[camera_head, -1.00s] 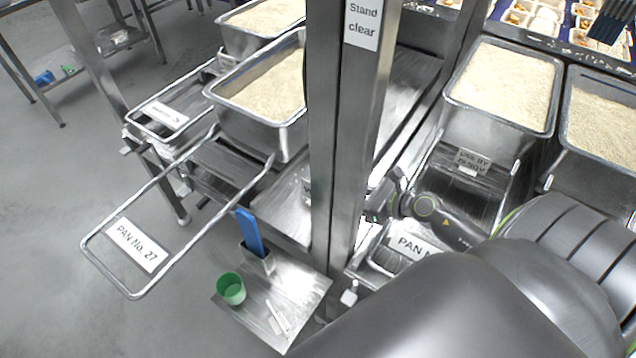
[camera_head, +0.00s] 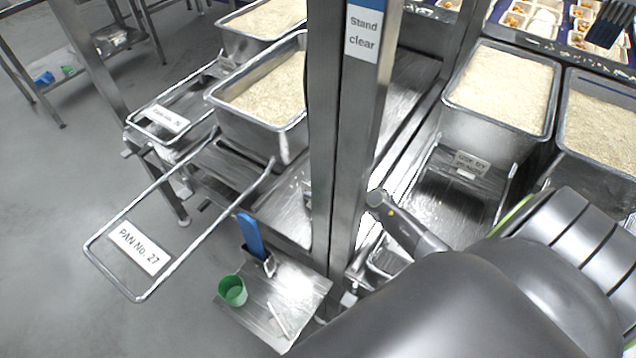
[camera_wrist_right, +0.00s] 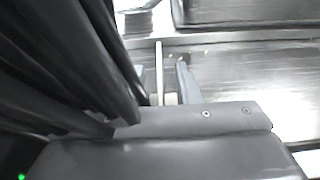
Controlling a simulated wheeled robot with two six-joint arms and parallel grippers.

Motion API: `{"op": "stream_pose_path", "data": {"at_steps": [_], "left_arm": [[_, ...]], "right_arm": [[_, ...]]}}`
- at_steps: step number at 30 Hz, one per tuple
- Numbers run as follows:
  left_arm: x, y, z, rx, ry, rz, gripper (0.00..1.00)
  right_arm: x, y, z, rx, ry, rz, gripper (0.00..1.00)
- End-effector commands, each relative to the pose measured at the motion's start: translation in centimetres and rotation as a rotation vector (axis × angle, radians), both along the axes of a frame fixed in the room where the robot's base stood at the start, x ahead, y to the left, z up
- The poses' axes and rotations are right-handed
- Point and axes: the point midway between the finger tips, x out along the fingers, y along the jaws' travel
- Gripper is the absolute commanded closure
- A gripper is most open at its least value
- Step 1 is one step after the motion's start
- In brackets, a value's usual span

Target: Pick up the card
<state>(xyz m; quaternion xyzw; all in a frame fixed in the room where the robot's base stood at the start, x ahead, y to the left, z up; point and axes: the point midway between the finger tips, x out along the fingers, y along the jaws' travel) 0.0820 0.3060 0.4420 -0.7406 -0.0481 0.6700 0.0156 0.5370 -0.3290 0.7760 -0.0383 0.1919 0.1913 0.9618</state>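Several white cards show in the head view, and I cannot tell which is meant. One reads PAN No. 27 (camera_head: 140,248) on a wire frame at left. A small USE BY card (camera_head: 470,162) is on the front of the right rice pan. A thin white strip (camera_head: 279,319) lies on the low metal shelf. My right arm reaches in from the right to the steel post; its gripper tip is hard to make out there. In the right wrist view, my right gripper (camera_wrist_right: 171,58) shows two thin fingers apart, with no card visible between them. My left gripper is out of view.
The upright steel post (camera_head: 340,150) with a Stand clear sign blocks the middle. A green cup (camera_head: 232,290) and a blue-handled tool (camera_head: 250,236) in a holder are on the low shelf (camera_head: 310,284). Rice pans stand either side.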

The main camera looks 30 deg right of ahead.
Motion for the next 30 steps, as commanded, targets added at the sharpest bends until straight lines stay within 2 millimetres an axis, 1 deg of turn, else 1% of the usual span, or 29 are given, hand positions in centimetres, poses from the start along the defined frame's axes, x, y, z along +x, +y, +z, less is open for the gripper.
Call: {"op": "stream_pose_path", "data": {"at_steps": [5,9,12,24,30], "left_arm": [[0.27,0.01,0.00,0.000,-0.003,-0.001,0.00],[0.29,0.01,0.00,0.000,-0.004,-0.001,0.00],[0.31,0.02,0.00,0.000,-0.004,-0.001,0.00],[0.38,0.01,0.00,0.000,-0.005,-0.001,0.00],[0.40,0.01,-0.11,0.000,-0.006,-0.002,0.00]], "right_arm": [[-0.01,-0.01,-0.01,0.000,0.000,0.000,0.70],[-0.03,-0.02,0.00,0.000,0.000,0.000,0.88],[-0.03,-0.02,0.00,0.000,0.000,0.000,1.00],[-0.04,-0.08,0.08,0.000,0.000,0.000,1.00],[-0.14,-0.51,0.96,-0.001,-0.002,0.001,1.00]]}}
